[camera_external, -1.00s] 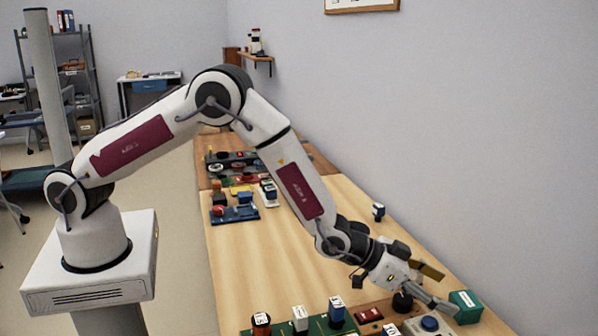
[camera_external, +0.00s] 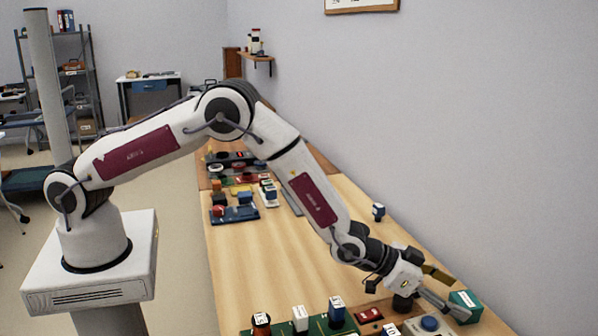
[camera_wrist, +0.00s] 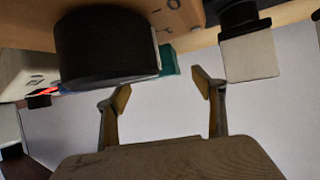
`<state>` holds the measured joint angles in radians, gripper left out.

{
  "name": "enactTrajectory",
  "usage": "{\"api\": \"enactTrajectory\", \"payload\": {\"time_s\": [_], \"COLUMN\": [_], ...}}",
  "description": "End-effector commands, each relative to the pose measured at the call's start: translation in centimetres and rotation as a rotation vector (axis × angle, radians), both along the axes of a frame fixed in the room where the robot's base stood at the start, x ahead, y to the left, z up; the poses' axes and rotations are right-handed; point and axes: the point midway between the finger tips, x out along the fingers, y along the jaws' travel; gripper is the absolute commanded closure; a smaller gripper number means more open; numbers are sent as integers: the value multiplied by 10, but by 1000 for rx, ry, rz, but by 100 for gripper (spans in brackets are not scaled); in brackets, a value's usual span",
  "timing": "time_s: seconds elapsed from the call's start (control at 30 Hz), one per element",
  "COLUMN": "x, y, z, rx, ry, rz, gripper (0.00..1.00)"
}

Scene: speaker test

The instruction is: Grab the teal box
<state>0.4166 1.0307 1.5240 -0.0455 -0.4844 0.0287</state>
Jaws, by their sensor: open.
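The teal box (camera_external: 468,299) stands at the right edge of the table, near the wall, in the external view. My gripper (camera_external: 455,294) is open just left of it, one finger towards its far side and the other overlapping its lower front. Whether the fingers touch it is unclear. In the wrist view my gripper (camera_wrist: 163,92) shows two spread fingers with nothing between them. A teal piece (camera_wrist: 169,62), likely the box, shows above them, partly hidden by a large black cylinder (camera_wrist: 105,47).
A grey device with a blue button (camera_external: 429,323) and a red block (camera_external: 369,314) sit close to the gripper. Several labelled blocks stand on a green board (camera_external: 318,328). The middle table (camera_external: 275,260) is clear.

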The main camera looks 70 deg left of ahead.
Motion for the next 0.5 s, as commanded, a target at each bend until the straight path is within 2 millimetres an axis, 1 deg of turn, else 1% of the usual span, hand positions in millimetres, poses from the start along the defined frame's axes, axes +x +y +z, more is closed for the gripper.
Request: {"api": "enactTrajectory", "payload": {"time_s": [0.23, 0.5], "x": [15, 20], "y": [-6, -8], "z": [-9, -12], "rx": [0, 1], "ry": [1, 2], "rz": [0, 0], "gripper": [32, 32]}}
